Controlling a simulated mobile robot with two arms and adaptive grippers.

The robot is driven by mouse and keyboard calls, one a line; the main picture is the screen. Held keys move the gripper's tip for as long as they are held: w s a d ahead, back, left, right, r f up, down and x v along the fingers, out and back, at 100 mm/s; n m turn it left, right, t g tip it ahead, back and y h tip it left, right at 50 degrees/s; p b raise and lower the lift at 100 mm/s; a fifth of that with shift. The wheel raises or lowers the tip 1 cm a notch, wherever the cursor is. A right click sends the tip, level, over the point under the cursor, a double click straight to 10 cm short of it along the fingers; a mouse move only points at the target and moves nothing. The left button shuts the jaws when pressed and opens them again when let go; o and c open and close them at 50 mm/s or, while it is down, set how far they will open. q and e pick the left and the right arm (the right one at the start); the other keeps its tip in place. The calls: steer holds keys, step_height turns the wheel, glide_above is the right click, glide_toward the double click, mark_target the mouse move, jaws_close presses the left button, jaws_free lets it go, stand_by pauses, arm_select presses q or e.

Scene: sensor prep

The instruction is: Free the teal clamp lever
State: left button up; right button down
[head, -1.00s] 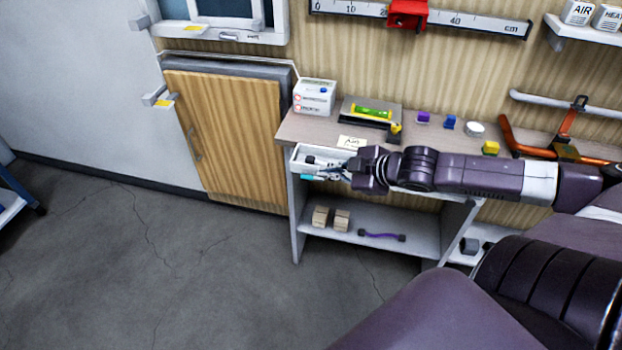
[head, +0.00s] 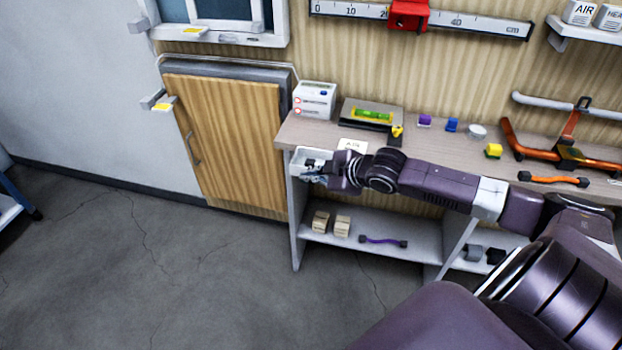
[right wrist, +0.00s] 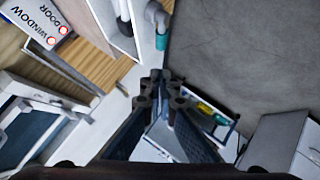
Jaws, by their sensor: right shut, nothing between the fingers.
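The teal clamp lever shows in the right wrist view as a short teal end (right wrist: 161,42) under a grey and dark rod. It lies just beyond my right fingertips, with a gap in the picture; I cannot tell whether anything touches. In the head view my right gripper and wrist cover most of this spot. My right gripper (head: 312,177) is at the left end of the bench, by a small white open-topped box (head: 298,161). In the right wrist view this gripper (right wrist: 165,92) is shut and empty. My left gripper is not in view.
The bench top (head: 438,146) holds a white labelled box (head: 315,99), a level (head: 373,115) and small coloured blocks. Wooden blocks and a purple-handled bar (head: 383,241) lie on the shelf below. A wooden door (head: 235,140) stands to the left. The floor in front is clear.

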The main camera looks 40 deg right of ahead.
steer(key=shift+w+d+f, duration=0.25)
steer(key=shift+f, duration=0.35)
steer(key=shift+w+d+f, duration=0.3)
steer(key=shift+f, duration=0.25)
steer(key=shift+w+d+f, duration=0.25)
steer(key=shift+f, duration=0.35)
steer(key=shift+w+g+p, duration=0.1)
steer(key=shift+g+p, duration=0.2)
steer(key=shift+p, duration=0.4)
steer(key=shift+a, duration=0.1)
steer(key=shift+p, duration=0.4)
